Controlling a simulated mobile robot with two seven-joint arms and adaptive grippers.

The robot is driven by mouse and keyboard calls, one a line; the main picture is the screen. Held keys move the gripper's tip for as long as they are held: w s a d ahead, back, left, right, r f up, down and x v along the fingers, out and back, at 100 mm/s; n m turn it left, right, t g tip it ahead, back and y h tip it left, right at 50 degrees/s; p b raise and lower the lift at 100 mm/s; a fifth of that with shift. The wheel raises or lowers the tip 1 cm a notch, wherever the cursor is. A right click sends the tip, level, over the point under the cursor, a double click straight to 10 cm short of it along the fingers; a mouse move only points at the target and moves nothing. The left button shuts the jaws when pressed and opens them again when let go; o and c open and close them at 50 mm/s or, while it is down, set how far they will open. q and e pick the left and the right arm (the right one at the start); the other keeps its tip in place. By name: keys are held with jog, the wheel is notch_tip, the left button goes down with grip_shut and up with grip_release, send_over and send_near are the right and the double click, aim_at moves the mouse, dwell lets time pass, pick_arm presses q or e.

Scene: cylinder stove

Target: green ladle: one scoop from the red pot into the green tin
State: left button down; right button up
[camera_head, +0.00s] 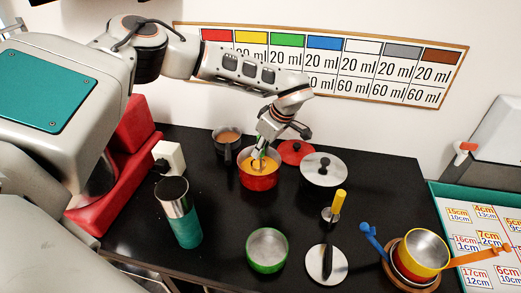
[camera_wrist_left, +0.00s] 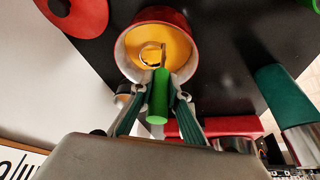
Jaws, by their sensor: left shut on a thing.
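The red pot (camera_head: 259,182) stands on the black table and holds a yellow-orange liquid; it also shows in the left wrist view (camera_wrist_left: 190,22). My left gripper (camera_head: 262,152) is above the red pot, and in the left wrist view (camera_wrist_left: 160,95) its fingers are shut on the green handle of the ladle (camera_wrist_left: 158,100). The ladle's round bowl (camera_wrist_left: 152,54) is inside the pot, at the liquid. The green tin (camera_head: 267,251) stands upright at the table's front; its inside looks bare metal. My right gripper is not seen.
A dark pot (camera_head: 228,142) with brown content stands left of the red pot. A red lid (camera_head: 296,150) and a lidded pot (camera_head: 322,172) are to its right.

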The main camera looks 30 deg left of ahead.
pick_arm(q)
jog(key=shift+r+p, duration=0.5)
jog(key=shift+r, duration=4.3)
